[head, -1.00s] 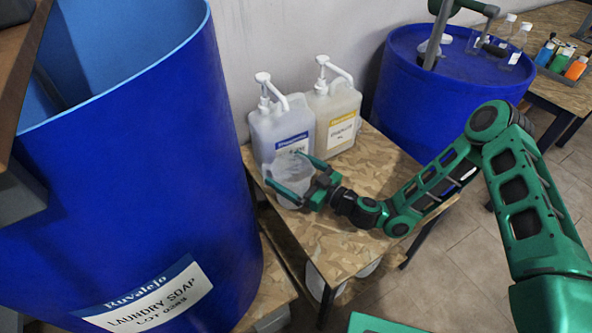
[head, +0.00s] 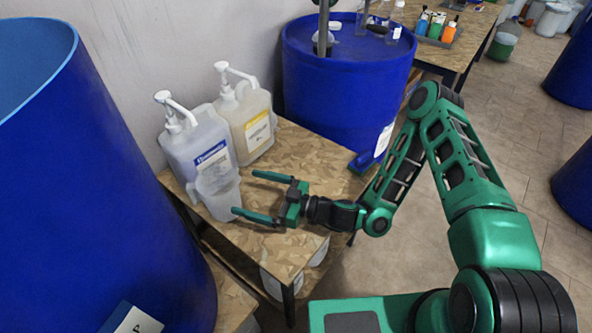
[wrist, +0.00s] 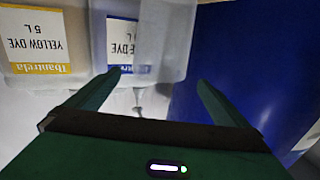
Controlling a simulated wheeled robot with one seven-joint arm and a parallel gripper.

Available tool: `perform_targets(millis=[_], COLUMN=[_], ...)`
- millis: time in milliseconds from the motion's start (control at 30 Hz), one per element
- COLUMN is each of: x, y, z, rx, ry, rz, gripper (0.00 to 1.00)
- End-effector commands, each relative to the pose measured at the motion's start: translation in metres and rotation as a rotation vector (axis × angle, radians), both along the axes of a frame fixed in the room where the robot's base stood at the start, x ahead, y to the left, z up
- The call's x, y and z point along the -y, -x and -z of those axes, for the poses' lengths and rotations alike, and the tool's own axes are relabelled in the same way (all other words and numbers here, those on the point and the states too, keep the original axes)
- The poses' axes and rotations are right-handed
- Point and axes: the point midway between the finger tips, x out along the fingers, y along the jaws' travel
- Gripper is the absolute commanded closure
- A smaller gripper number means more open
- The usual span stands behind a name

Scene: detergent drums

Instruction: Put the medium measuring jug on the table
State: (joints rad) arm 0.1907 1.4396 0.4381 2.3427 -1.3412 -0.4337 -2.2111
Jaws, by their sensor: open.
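The measuring jug (head: 218,198) is clear and stands upright on the wooden table (head: 318,162), near its left edge, in front of the blue-label bottle. My gripper (head: 246,193) is open and empty, just right of the jug, with its fingers pointing at it and a small gap between. In the wrist view the jug (wrist: 163,42) appears beyond the fingertips, partly over the blue-label bottle. I cannot read any size marking on it.
A blue-label pump bottle (head: 196,146) and a yellow-label pump bottle (head: 248,118) stand behind the jug. A large blue drum (head: 90,190) is close at the left, another blue drum (head: 345,85) behind. The table's right part is clear.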

Motion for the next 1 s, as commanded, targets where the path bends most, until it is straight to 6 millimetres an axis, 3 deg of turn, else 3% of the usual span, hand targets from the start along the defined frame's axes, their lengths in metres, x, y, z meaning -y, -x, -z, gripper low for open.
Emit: perform_targets(millis=[300,567,767,1000], x=[0.001,0.02,0.057,0.122], y=[0.002,0.023,0.038,0.046], z=[-0.003,-0.011,-0.008,-0.008], rx=[0.003,-0.042,-0.144,-0.321], ry=[0.013,0.147,0.324,0.568], rz=[-0.028,-0.212,-0.318,-0.335], gripper=[0.0,0.0,0.0,0.0])
